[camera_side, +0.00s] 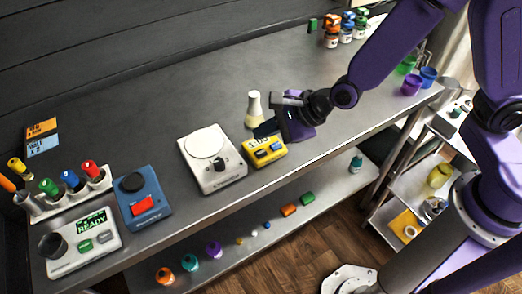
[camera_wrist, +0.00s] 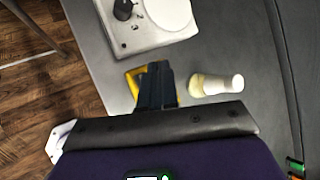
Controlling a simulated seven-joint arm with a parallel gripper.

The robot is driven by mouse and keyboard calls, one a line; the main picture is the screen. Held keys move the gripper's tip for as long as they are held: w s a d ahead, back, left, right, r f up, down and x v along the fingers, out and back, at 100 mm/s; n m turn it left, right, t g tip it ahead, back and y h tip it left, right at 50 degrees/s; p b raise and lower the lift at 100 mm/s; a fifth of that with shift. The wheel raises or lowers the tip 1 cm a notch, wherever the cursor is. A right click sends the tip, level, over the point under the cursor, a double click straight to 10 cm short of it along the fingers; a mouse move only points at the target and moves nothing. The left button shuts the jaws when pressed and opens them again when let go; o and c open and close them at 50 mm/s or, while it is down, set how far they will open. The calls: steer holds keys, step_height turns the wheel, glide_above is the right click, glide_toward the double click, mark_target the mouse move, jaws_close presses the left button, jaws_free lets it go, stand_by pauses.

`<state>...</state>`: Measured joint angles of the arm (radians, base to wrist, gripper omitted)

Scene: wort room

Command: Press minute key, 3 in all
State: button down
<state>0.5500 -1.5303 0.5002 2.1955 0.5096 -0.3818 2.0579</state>
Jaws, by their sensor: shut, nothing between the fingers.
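A yellow timer (camera_side: 265,151) sits on the grey bench right of the white stirrer plate. It has a small display, partly hidden and too small to read surely, and dark keys on its front face; I cannot tell which is the minute key. My gripper (camera_side: 265,130) is shut and empty, just above the timer's back edge in the side view; I cannot tell whether it touches. In the wrist view, my gripper (camera_wrist: 157,75) covers most of the timer (camera_wrist: 132,80), leaving only a yellow edge visible.
A white stirrer plate (camera_side: 212,159) stands left of the timer. A cream flask (camera_side: 254,109) stands close behind it, beside my fingers. A blue device (camera_side: 142,197) with a red panel and a white meter (camera_side: 81,244) reading READY stand farther left.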

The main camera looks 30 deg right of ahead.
mark_target(265, 153)
steer(key=shift+f, duration=1.65)
steer(key=shift+f, duration=0.1)
stand_by(0.8)
steer(key=shift+f, duration=0.35)
steer(key=shift+f, duration=0.4)
stand_by(0.9)
steer(key=shift+r, duration=0.85)
steer(key=shift+r, duration=2.5)
stand_by(0.5)
